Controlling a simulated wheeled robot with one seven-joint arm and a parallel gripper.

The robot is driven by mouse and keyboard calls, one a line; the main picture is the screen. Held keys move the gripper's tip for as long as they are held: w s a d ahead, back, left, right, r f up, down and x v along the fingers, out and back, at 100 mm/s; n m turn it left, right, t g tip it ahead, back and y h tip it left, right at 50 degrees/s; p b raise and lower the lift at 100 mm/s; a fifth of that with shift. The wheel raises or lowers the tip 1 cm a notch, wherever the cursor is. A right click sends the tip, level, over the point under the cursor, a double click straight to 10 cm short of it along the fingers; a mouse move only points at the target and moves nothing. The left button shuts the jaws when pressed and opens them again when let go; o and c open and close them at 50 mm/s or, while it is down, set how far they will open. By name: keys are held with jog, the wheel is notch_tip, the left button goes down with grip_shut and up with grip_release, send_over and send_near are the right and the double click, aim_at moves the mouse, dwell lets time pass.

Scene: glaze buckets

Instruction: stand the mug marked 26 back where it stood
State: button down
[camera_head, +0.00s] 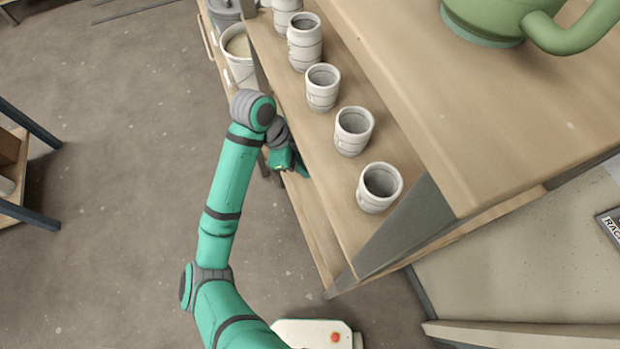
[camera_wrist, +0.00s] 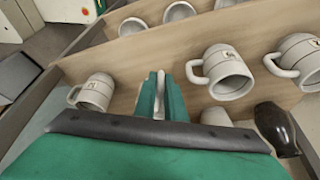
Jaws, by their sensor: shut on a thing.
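My gripper (camera_wrist: 160,98) is shut on a thin pale piece (camera_wrist: 159,92), which looks like the handle of a mug. The rest of the held mug is hidden, and no 26 can be read on it. In the head view my gripper (camera_head: 302,172) is at the shelf's open edge, below the row of mugs, and its load is hidden there. Pale banded mugs stand on the upper board, including the nearest mug (camera_head: 380,187), a second (camera_head: 353,131) and a third (camera_head: 322,87). The wrist view shows labelled mugs left (camera_wrist: 92,92) and right (camera_wrist: 228,74) of my gripper; their numbers are too small to read.
The shelf board (camera_head: 340,215) ends in a grey side panel (camera_head: 405,225). A higher board (camera_head: 480,120) carries a green pot (camera_head: 490,20). A white bucket (camera_head: 240,62) stands at the far end. A dark vessel (camera_wrist: 277,128) is at right in the wrist view.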

jog(key=shift+s+d+f, duration=0.3)
jog(key=shift+d+f, duration=0.05)
jog(key=shift+f, duration=0.2)
jog(key=shift+s+d+f, duration=0.25)
jog(key=shift+d+f, duration=0.05)
jog(key=shift+f, duration=0.25)
jog(key=shift+d+f, duration=0.1)
jog(key=shift+f, duration=1.55)
jog(key=c, duration=1.8)
grip_release()
jog(key=shift+f, duration=0.1)
jog(key=shift+s, duration=0.1)
jog(key=v, duration=1.2)
